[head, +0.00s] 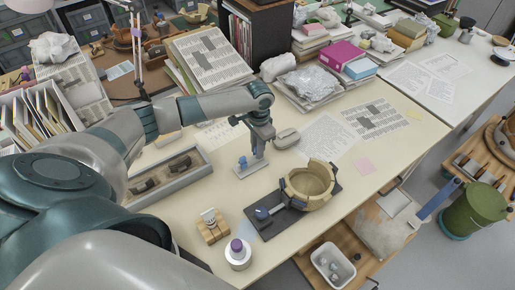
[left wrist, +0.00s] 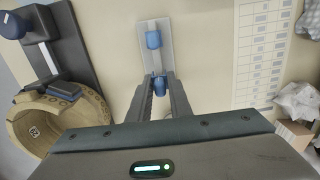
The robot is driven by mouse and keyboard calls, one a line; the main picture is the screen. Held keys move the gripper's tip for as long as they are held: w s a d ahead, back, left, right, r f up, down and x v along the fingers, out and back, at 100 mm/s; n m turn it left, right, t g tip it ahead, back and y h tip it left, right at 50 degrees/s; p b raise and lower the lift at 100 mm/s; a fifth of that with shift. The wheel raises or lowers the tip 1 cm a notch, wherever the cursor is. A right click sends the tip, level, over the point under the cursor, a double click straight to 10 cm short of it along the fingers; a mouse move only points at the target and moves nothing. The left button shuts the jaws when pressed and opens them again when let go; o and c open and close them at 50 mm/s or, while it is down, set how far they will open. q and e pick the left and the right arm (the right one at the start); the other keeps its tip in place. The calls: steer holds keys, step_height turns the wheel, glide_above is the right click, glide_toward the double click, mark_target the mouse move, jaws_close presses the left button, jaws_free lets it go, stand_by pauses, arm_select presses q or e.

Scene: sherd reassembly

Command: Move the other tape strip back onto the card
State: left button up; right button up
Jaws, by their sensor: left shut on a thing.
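My left gripper (left wrist: 160,92) is shut on a small blue tape strip (left wrist: 160,84), which shows between the fingertips in the left wrist view. In the head view the left gripper (head: 258,155) points down at the right end of the pale grey card (head: 248,172). The card also shows in the left wrist view (left wrist: 146,62). Another blue tape strip (left wrist: 153,40) sits on the card, away from the fingers; it shows in the head view (head: 243,161). I cannot tell whether the held strip touches the card. My right gripper is not in view.
A tan pot (head: 310,182) stands on a dark stand (head: 280,214) with a blue knob (head: 262,213), right of the card. A grey tray (head: 190,178) with dark pieces lies left. A grey rounded object (head: 286,138) is close behind the gripper.

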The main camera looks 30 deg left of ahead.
arm_select(q)
steer(key=shift+f, duration=0.6)
stand_by(0.3)
steer(key=shift+f+p, duration=0.3)
stand_by(1.3)
stand_by(0.3)
steer(key=o, duration=0.8)
steer(key=shift+r, duration=0.15)
steer(key=shift+w+d+r+b, duration=0.15)
steer(key=shift+r+b, duration=0.75)
steer(key=shift+r, duration=3.4)
steer(key=shift+w+a+r+b, duration=0.1)
steer(key=shift+r+b, duration=0.8)
steer(key=shift+r, duration=3.4)
steer(key=shift+d+f, duration=0.1)
